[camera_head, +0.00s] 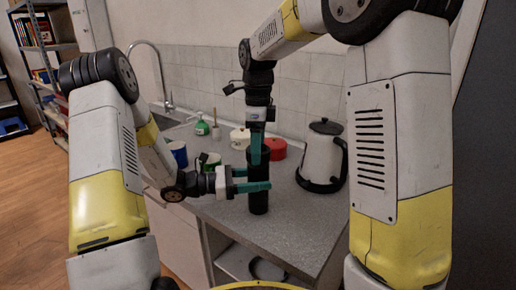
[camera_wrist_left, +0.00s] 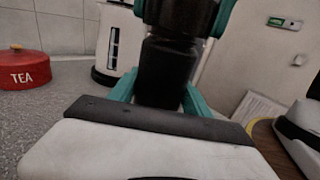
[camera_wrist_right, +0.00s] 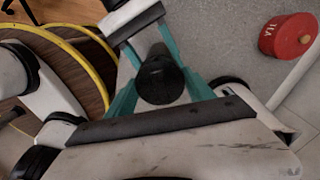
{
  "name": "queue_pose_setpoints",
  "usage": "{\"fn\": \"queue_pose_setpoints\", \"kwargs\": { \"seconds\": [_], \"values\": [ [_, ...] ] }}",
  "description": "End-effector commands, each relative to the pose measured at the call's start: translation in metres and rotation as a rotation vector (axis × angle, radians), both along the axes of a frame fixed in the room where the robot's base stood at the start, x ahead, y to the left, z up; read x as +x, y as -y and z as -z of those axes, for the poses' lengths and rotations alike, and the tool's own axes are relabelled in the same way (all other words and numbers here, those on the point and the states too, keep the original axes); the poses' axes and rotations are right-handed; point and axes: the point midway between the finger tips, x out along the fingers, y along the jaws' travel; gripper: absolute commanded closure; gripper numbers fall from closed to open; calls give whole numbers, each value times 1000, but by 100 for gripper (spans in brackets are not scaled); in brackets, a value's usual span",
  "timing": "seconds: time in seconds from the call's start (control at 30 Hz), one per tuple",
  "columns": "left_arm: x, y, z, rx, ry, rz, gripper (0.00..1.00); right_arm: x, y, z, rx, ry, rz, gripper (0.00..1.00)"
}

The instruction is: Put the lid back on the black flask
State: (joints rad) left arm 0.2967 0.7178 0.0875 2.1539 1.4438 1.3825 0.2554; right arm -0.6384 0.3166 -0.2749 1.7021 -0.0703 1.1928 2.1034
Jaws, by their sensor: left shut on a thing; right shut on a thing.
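The black flask (camera_head: 258,202) is upright over the counter near its front edge. My left gripper (camera_head: 257,181) is shut on the flask's body from the left; in the left wrist view, the flask (camera_wrist_left: 163,75) sits between the teal fingers. My right gripper (camera_head: 257,158) points straight down above it, shut on the black lid (camera_wrist_right: 160,80). The lid also shows at the top of the left wrist view (camera_wrist_left: 180,15), in line with the flask's top. I cannot tell whether it is fully seated. The flask is hidden below the lid in the right wrist view.
A white and black kettle (camera_head: 322,158) stands right of the flask. The counter (camera_head: 300,220) is clear at front right.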

Motion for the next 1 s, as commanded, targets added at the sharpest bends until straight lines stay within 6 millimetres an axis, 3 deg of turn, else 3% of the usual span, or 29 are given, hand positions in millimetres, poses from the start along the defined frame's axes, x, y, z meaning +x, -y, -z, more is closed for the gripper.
{"fn": "queue_pose_setpoints", "kwargs": {
  "seconds": [0.2, 0.4, 0.53, 0.8, 0.83, 0.93, 1.0],
  "values": [
    [0, 0, 0, 0, 1, 1, 100, 1, -1, -1, 1, 3, 518, 84],
    [0, 0, 0, 0, 1, 1, 100, 1, -1, 0, 0, 3, 877, 84],
    [0, 0, 0, 0, 1, 1, 100, 1, 0, 0, 1, 3, 970, 84],
    [-1, 0, 0, 0, 1, 2, 100, 1, 0, 0, 2, 3, 980, 84],
    [-1, 0, 0, 0, 1, 2, 100, 1, 0, 0, 2, 3, 979, 37],
    [-1, 0, 0, 0, 0, 2, 100, 1, 0, 0, 1, 3, 979, 17],
    [-1, 0, 0, 0, 0, 2, 100, 1, 0, 0, 1, 2, 978, 17]
  ]
}}
